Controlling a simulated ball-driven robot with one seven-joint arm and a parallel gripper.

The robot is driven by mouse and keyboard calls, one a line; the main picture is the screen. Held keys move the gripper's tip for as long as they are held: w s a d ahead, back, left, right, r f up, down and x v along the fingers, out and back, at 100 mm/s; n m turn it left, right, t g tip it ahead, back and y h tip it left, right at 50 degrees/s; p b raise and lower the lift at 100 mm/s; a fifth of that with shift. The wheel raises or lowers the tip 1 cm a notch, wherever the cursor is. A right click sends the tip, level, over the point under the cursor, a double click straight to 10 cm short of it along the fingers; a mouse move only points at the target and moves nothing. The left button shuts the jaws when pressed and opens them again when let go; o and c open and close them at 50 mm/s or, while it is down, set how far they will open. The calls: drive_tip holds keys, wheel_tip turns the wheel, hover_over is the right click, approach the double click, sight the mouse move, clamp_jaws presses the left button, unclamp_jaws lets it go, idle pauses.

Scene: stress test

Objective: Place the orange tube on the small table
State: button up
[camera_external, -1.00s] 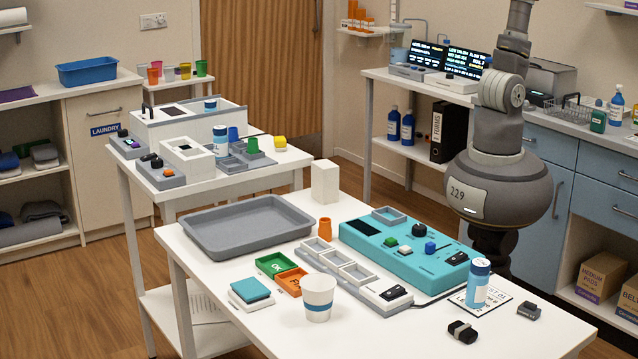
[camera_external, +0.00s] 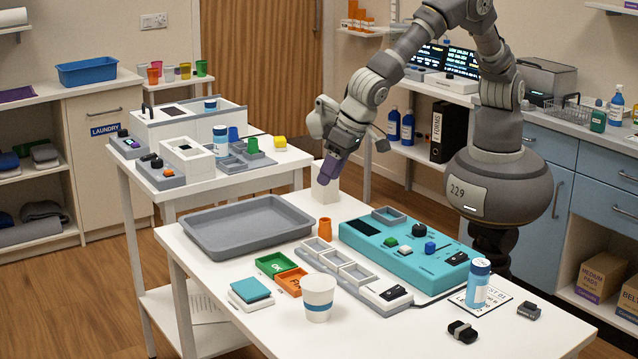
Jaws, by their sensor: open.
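The orange tube (camera_external: 325,229), short and upright, stands on the white front table (camera_external: 215,293), just right of the grey tray. A smaller white table (camera_external: 272,177) stands behind it to the left. My gripper (camera_external: 328,172) points down over the white block near the front table's back edge, above and behind the orange tube and apart from it. Its jaws are open with nothing seen between them. The purple fingertips partly cover the white block.
The white block (camera_external: 324,192), grey tray (camera_external: 190,235) and teal device (camera_external: 440,262) surround the tube. A row of grey compartments (camera_external: 341,268) and a paper cup (camera_external: 318,300) lie in front. The smaller table carries white devices, a blue-capped bottle (camera_external: 220,141) and small coloured cups.

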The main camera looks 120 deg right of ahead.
drive_tip(key=m+g+h, duration=0.1)
drive_tip(key=m, duration=0.1)
approach(325, 220)
wheel_tip(325, 220, down, 3)
drive_tip(key=w, duration=0.2)
drive_tip(key=shift+g, duration=0.3)
drive_tip(key=b+x, duration=0.3)
drive_tip(key=x, duration=0.3)
drive_tip(key=shift+d+f, duration=0.15)
drive_tip(key=shift+d, duration=0.1)
drive_tip(key=shift+s, duration=0.1)
clamp_jaws()
wheel_tip(325, 220, up, 10)
drive_tip(key=p, duration=0.3)
drive_tip(key=s+d+f+n+t+y, duration=0.1)
drive_tip(key=s+d+f+n+t, duration=0.1)
drive_tip(key=s+d+n, duration=0.4)
drive_tip(key=s+a+n+t+y+b, duration=0.1)
drive_tip(key=s+a+n+y, duration=0.2)
drive_tip(key=s+n, duration=0.5)
drive_tip(key=shift+s+a+f, duration=0.25)
drive_tip(key=shift+a+f, duration=0.2)
drive_tip(key=shift+a, duration=0.35)
